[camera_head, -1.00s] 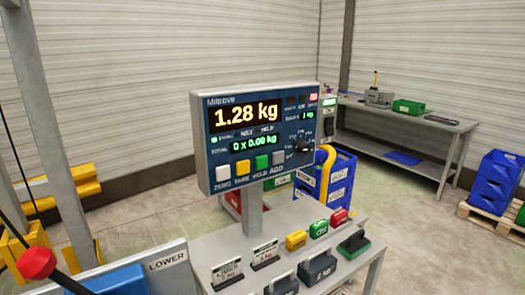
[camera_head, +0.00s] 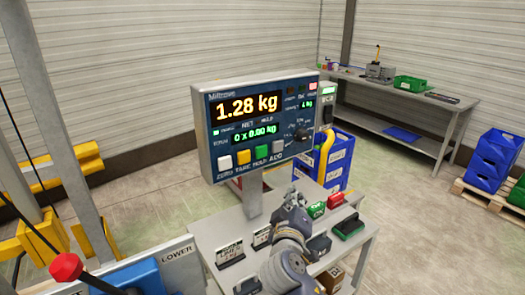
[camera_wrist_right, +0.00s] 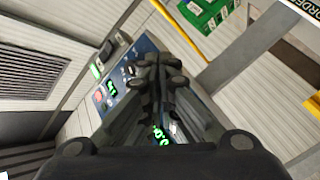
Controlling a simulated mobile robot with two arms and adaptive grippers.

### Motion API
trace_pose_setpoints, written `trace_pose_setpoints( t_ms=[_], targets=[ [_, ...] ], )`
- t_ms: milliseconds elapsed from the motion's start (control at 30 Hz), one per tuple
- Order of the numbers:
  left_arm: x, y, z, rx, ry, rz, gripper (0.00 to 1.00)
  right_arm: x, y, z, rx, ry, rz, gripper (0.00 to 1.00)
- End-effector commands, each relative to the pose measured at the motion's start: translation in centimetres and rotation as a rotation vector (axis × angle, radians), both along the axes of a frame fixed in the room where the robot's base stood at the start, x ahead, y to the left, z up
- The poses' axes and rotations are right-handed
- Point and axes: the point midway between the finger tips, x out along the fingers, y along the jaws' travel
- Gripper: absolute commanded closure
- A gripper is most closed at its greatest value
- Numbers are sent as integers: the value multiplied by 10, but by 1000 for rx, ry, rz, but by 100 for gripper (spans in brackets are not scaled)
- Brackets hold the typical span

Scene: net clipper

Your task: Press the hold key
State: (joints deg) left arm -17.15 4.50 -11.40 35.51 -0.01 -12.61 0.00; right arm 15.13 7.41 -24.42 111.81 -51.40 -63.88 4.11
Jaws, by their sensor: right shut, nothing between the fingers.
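The weighing indicator (camera_head: 203,130) stands on a post in the head view and reads 1.28 kg. Along its lower edge are a white key, a yellow key, the green key over the HOLD label (camera_head: 261,152) and a grey key. My right gripper (camera_head: 297,197) is below and right of the green key, apart from it in the picture. In the right wrist view the gripper (camera_wrist_right: 157,68) is shut and empty, in front of the indicator's blue face (camera_wrist_right: 125,80). The fingers hide much of that face, and I cannot make out the green key there. My left gripper is not in view.
The bench (camera_head: 205,240) below the indicator carries dark weights, cards and small coloured blocks, including a green-topped one (camera_head: 348,227). A red-knobbed lever (camera_head: 67,267) is at lower left. Blue crates (camera_head: 340,160) stand behind the bench. A grey table is at the back right.

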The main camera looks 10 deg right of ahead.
Motion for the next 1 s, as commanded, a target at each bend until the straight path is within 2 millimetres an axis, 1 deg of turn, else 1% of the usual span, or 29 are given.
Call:
trace_pose_setpoints(
  t_ms=[33, 100, 233, 333, 667, 833, 1000],
  targets=[
    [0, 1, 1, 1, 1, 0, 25, 6, 2, 19, -28, -38, -1, 100],
    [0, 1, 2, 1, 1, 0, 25, 10, 4, 37, -59, -77, -4, 100],
    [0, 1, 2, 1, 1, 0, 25, 13, 7, 53, -88, -112, -7, 100],
    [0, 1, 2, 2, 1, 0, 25, 14, 7, 56, -92, -118, -7, 100],
    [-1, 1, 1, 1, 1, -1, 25, 16, 8, 55, -90, -117, -7, 100],
    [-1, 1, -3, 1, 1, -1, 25, 30, 13, 54, -90, -117, -7, 100],
    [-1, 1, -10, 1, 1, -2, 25, 54, 22, 53, -90, -116, -8, 100]
  ],
)
